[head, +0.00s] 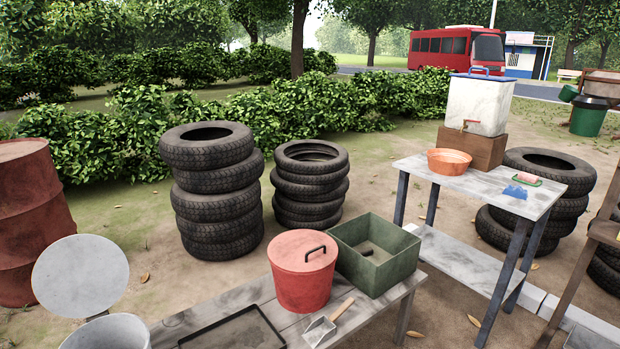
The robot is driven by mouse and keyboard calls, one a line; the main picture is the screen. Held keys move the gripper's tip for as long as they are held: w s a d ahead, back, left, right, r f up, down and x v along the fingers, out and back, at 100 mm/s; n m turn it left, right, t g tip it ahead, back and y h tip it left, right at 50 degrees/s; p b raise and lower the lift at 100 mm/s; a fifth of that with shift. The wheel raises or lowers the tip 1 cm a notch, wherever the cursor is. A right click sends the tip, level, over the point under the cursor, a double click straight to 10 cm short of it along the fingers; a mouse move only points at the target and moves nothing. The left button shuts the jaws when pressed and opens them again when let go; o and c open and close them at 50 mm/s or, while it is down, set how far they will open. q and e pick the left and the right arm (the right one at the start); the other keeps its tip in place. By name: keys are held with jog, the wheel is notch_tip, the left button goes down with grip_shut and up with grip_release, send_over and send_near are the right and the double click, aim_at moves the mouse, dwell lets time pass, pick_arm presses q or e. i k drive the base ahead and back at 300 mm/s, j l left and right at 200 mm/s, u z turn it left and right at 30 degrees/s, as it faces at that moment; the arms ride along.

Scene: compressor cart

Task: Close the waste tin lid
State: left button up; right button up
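A pale grey tin (105,333), likely the waste tin, stands at the lower left, cut off by the bottom edge of the head view. Its round lid (80,276) stands up open behind the mouth, joined to the back of the rim by a small dark piece. The visible inside of the tin is plain pale grey; its lower part is out of view. Neither of my grippers is in view.
A grey bench (250,303) holds a black tray (235,333), a scoop (322,328), a lidded red bucket (303,285) and a green box (375,270). A rusty red drum (30,225) stands behind the tin at left. Tyre stacks (215,215) stand behind the bench.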

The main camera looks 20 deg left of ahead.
aim_at(78, 276)
jog(key=i+u, duration=0.15)
jog(key=u, duration=0.3)
jog(key=i+u, duration=0.15)
jog(key=u, duration=0.3)
jog(key=i+l+u, duration=0.15)
jog(key=u, duration=0.3)
jog(key=i+l+u, duration=0.1)
jog(key=u, duration=0.35)
jog(key=i+l+u, duration=0.1)
jog(key=l+u, duration=0.2)
jog(key=u, duration=0.15)
